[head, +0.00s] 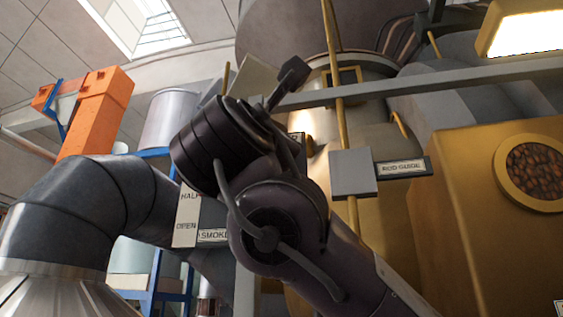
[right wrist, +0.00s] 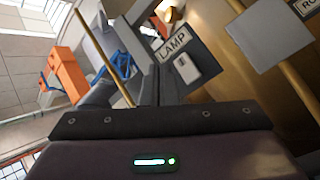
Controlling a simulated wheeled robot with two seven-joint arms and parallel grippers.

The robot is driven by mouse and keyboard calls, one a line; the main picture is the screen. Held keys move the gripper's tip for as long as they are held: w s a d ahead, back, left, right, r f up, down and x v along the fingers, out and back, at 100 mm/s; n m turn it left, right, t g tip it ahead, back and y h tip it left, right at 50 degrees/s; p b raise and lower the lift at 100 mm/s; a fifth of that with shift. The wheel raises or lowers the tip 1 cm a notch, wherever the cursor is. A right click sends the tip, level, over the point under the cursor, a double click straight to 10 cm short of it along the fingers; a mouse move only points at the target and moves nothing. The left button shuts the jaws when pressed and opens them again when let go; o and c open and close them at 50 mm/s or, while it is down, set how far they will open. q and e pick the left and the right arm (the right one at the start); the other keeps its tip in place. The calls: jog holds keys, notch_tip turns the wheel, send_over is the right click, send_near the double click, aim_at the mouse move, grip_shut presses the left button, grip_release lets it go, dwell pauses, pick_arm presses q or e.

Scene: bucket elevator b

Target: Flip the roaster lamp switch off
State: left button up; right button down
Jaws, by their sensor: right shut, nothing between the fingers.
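The lamp switch (right wrist: 187,68) shows in the right wrist view as a pale rocker on a dark grey plate, beside a white label reading LAMP (right wrist: 174,42). Which way the rocker is tipped is too small to tell. My right gripper (right wrist: 150,86) is shut and empty; its dark body fills the bottom of that view and its tip lies below and left of the switch, apart from it in the picture. In the head view my right arm rises through the middle and I cannot make out the switch there. My left gripper is not in view.
A yellow pole (head: 336,110) carries a grey square plate (head: 352,173) and a sign right of my arm. A grey rail (head: 430,80) crosses above. A large grey duct (head: 75,215) stands left. A lit lamp (head: 525,33) is at top right, above a brass housing with a round bean window (head: 535,172).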

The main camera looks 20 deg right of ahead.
jog(key=shift+w+d+f, duration=0.15)
jog(key=shift+w+d, duration=0.35)
jog(key=shift+w, duration=0.3)
jog(key=shift+w+d+f, duration=0.15)
jog(key=shift+w+d, duration=0.4)
jog(key=shift+w, duration=0.2)
jog(key=shift+w+d+f, duration=0.15)
jog(key=shift+w+d, duration=0.35)
jog(key=shift+w, duration=0.3)
jog(key=shift+w+d, duration=0.1)
jog(key=shift+d, duration=0.05)
jog(key=shift+w+d, duration=0.15)
jog(key=shift+w, duration=0.05)
jog(key=shift+w+d+f+b, duration=0.1)
jog(key=shift+w+d+b, duration=0.15)
jog(key=shift+w+b, duration=0.1)
dwell(1.0)
jog(key=shift+s+a, duration=0.1)
jog(key=shift+s+a+b, duration=0.3)
jog(key=shift+s+a, duration=0.15)
jog(key=shift+s, duration=0.2)
